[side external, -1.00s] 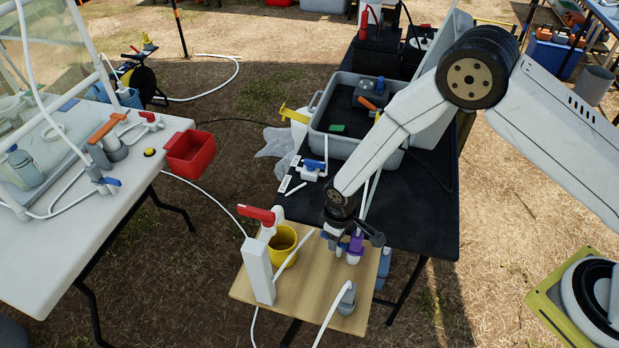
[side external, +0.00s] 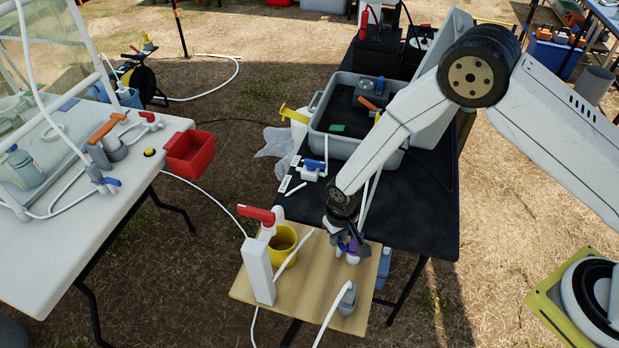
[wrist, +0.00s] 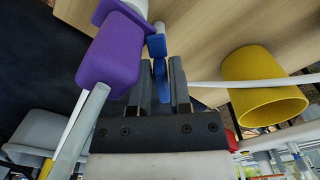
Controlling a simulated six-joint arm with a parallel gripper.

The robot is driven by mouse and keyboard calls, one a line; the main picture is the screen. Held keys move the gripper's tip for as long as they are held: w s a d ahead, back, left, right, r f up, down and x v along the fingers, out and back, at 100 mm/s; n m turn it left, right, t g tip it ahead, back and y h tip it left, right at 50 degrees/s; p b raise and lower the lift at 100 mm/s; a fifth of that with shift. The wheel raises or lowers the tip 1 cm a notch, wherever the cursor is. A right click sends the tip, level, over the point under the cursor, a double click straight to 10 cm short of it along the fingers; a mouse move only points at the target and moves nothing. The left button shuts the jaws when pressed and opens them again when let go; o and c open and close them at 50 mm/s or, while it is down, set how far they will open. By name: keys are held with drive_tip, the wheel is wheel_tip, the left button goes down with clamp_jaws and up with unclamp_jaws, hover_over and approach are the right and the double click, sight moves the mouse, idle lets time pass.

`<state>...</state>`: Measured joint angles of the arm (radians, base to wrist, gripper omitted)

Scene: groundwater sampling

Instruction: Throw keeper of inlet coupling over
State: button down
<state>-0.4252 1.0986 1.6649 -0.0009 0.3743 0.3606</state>
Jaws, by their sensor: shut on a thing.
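The inlet coupling has a purple body (wrist: 110,50), seen large at the upper left of the wrist view. In the side view its purple part (side external: 354,246) shows beside my gripper, above the wooden board (side external: 318,290). A slim blue keeper (wrist: 161,82) lies between my two dark fingers, to the right of the purple body. My gripper (wrist: 162,66) is shut on this blue piece. In the side view my gripper (side external: 346,238) points down over the board and partly hides the coupling.
A yellow bucket (side external: 282,246) stands left of the coupling, also in the wrist view (wrist: 265,100). A white post (side external: 258,272) and a red-handled valve (side external: 257,215) stand further left. A thin white hose runs near the bucket. A grey fitting (side external: 347,298) sits at the board's front right.

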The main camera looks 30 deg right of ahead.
drive_tip(key=m, duration=0.5)
drive_tip(key=shift+s+d, duration=0.2)
drive_tip(key=shift+d+m, duration=0.2)
drive_tip(key=shift+m, duration=2.2)
drive_tip(key=c, duration=0.6)
unclamp_jaws()
drive_tip(key=shift+o, duration=0.2)
drive_tip(key=shift+f+n, duration=0.1)
drive_tip(key=shift+n, duration=0.3)
